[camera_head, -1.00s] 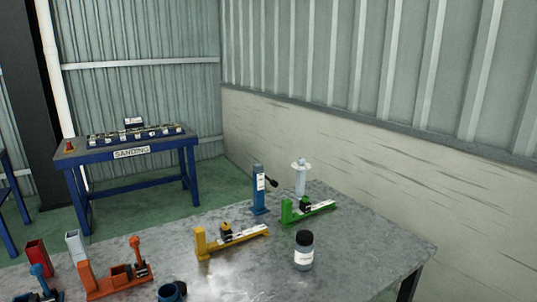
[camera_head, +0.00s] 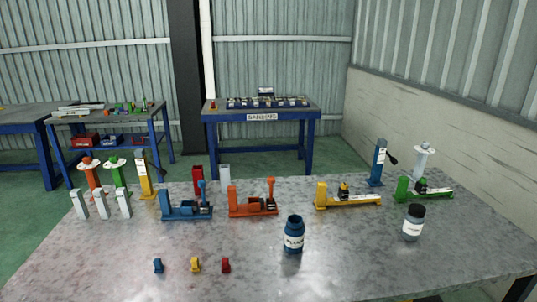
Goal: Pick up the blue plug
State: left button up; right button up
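A small blue plug (camera_head: 158,265) lies on the near left part of the grey metal table (camera_head: 130,240) in the head view. A small yellow plug (camera_head: 195,264) and a small red plug (camera_head: 225,265) lie in a row to its right. Nothing covers the blue plug. A larger open blue jar (camera_head: 294,234) with a white label stands farther right. Neither of my grippers shows in the head view.
Blue (camera_head: 187,206), orange (camera_head: 254,202), yellow (camera_head: 347,197) and green (camera_head: 422,190) fixtures stand along the table's back. A dark-lidded jar (camera_head: 413,222) stands at right. White blocks (camera_head: 101,204) stand at left. The table around the plugs is clear.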

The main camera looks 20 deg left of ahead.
aim_at(159, 267)
jog(key=u, duration=1.65)
jog(key=z, duration=0.35)
